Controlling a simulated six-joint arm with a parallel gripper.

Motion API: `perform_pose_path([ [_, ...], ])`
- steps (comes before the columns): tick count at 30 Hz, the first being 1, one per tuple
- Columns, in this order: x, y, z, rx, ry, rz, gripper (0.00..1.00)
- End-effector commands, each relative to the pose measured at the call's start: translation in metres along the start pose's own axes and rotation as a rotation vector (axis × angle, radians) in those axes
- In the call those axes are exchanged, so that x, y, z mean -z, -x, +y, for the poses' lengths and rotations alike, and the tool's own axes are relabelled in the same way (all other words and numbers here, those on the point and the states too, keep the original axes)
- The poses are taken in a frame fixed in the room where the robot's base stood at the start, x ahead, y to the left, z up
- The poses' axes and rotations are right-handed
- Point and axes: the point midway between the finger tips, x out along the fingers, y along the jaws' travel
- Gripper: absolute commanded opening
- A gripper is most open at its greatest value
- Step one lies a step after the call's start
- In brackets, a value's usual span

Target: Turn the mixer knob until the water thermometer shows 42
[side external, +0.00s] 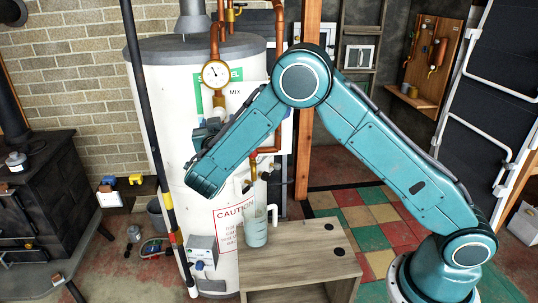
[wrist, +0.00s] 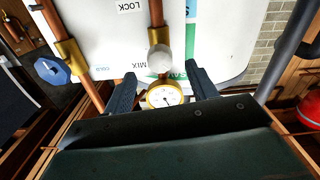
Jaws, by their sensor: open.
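The water thermometer (side external: 215,74) is a round brass-rimmed dial on the copper pipe at the front of the white tank. It also shows in the wrist view (wrist: 164,95), where its number marks are too small to read. The mixer knob, a pale rounded knob (wrist: 160,58) on a copper pipe beside the MIX lettering, appears just beyond the dial in the wrist view. My gripper (wrist: 160,70) is open, its two dark fingers spread on either side of the dial and knob. I cannot tell whether they touch.
A blue knob (wrist: 52,70) sits on another copper pipe to the left in the wrist view. A jug (side external: 256,230) stands on a wooden bench (side external: 300,255) below. A dark slanted pole (side external: 150,120) crosses in front of the tank (side external: 180,75). A black stove (side external: 40,190) stands left.

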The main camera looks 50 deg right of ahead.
Motion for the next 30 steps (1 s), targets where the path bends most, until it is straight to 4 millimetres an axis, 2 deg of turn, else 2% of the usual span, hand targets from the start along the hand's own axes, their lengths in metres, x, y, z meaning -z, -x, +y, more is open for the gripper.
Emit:
perform_pose_path([
  [6,0.000,-0.034,0.001,-0.002,-0.001,0.000,0.57],
  [12,0.000,-0.056,0.001,-0.001,-0.002,0.000,0.57],
  [18,0.000,-0.065,0.000,0.001,-0.001,0.001,0.57],
  [26,0.000,-0.066,0.000,0.001,0.000,0.001,0.57],
  [27,0.000,-0.066,0.000,0.001,0.000,0.000,0.55],
  [30,0.000,-0.066,0.000,0.001,0.000,0.000,0.36],
])
